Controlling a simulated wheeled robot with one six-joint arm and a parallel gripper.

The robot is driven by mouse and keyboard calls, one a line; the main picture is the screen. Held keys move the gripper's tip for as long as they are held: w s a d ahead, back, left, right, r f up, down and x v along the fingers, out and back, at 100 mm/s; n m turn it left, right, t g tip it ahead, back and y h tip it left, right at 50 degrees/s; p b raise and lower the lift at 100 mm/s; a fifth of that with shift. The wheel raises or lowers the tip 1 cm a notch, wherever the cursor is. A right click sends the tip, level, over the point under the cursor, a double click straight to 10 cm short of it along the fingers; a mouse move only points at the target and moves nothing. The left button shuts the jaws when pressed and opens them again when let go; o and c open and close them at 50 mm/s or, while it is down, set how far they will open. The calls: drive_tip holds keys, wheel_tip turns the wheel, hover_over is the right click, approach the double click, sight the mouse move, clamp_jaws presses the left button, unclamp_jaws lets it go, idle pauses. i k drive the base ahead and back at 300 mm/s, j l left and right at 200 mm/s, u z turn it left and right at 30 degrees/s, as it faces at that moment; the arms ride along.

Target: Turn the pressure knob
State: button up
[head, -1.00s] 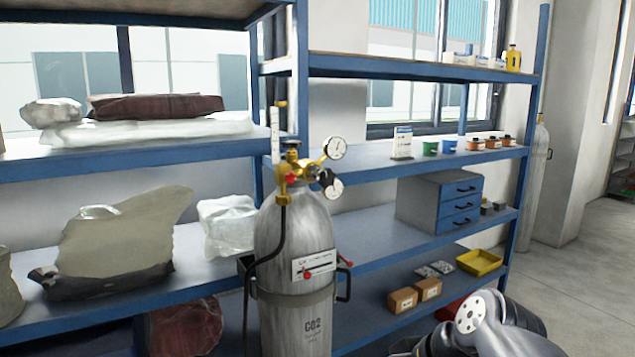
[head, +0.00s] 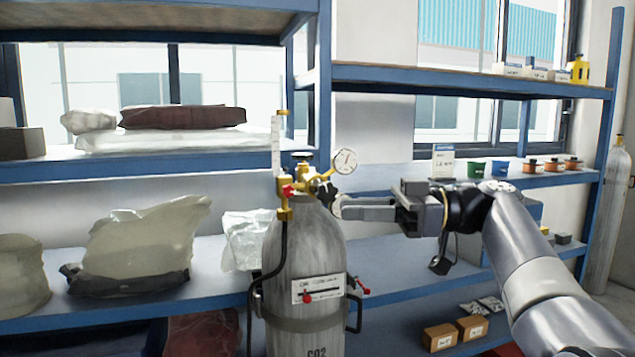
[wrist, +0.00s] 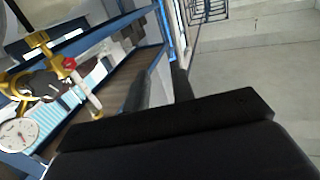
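A grey CO2 cylinder (head: 305,250) stands upright, with a brass regulator (head: 300,185) on top. The dark pressure knob (head: 325,193) is at the regulator's right side, below the upper round gauge (head: 345,161). My gripper (head: 345,208) reaches in from the right, its fingertips close to the knob and overlapping the lower gauge; contact cannot be told. In the wrist view the knob (wrist: 42,86) and a gauge (wrist: 17,133) are at the left, outside the fingers. The two dark fingers (wrist: 160,88) stand apart with nothing visible between them.
A red valve handle (head: 288,192) and a black hose (head: 283,240) are on the regulator's left. Blue shelves (head: 440,243) stand behind the cylinder, with plastic bags (head: 140,235) at left and small tubs (head: 499,167) at right. Open floor (wrist: 265,60) shows in the wrist view.

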sight(327, 192)
drive_tip(key=i+l+u, duration=0.4)
drive_tip(key=i+l, duration=0.15)
drive_tip(key=l, duration=0.15)
drive_tip(key=i+l+u, duration=0.2)
drive_tip(key=l, duration=0.2)
